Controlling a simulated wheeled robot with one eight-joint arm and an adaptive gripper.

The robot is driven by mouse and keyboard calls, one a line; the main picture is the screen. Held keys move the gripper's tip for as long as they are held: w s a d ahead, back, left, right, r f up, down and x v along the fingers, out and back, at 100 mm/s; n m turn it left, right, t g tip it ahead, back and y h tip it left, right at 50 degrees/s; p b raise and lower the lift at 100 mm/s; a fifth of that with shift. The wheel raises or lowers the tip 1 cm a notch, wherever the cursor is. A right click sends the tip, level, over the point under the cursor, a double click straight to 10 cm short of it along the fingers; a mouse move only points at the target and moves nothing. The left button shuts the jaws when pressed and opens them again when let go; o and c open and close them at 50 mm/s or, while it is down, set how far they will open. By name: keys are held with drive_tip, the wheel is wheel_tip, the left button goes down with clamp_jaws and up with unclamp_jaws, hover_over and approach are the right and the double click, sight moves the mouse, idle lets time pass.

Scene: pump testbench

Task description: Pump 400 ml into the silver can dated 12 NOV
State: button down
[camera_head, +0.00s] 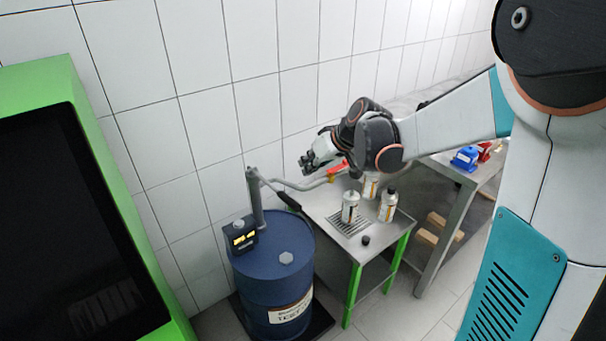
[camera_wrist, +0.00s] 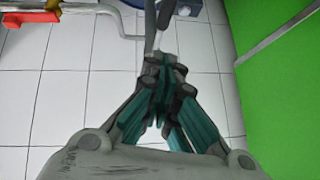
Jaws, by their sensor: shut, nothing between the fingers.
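A blue drum (camera_head: 272,275) stands against the tiled wall with a pump, a grey post (camera_head: 255,200) and a bent spout pipe (camera_head: 300,185) reaching right over the metal table (camera_head: 331,222). A dark lever (camera_head: 288,201) hangs beside the post. A black box with a lit yellow display (camera_head: 243,238) is on the drum; its digits are too small to read. Several silver cans stand on the table: one on the grate (camera_head: 350,207), one to its right (camera_head: 388,205), one behind (camera_head: 370,187). Their dates are unreadable. My gripper (camera_head: 308,165) is shut and empty above the pipe; the wrist view shows its closed fingers (camera_wrist: 166,65).
A small black cap (camera_head: 366,240) lies at the table's front. A red and yellow part (camera_head: 338,169) is near the spout's end. A second table (camera_head: 452,170) at right holds blue (camera_head: 465,158) and red items. A large green-framed dark panel (camera_head: 75,215) stands at left.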

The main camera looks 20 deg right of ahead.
drive_tip(key=b, duration=0.2)
hover_over(284, 193)
drive_tip(key=s+d, duration=0.3)
wheel_tip(284, 193, down, 7)
drive_tip(key=shift+a+f+b, duration=0.25)
drive_tip(key=shift+f+b, duration=0.05)
drive_tip(key=shift+f, duration=0.2)
drive_tip(key=shift+a+f+b, duration=0.2)
drive_tip(key=shift+f+b, duration=0.1)
drive_tip(key=shift+f, duration=0.2)
drive_tip(key=shift+s+a+f, duration=0.15)
drive_tip(key=shift+f, duration=0.55)
drive_tip(key=shift+f+b, duration=0.1)
drive_tip(key=shift+b, duration=0.2)
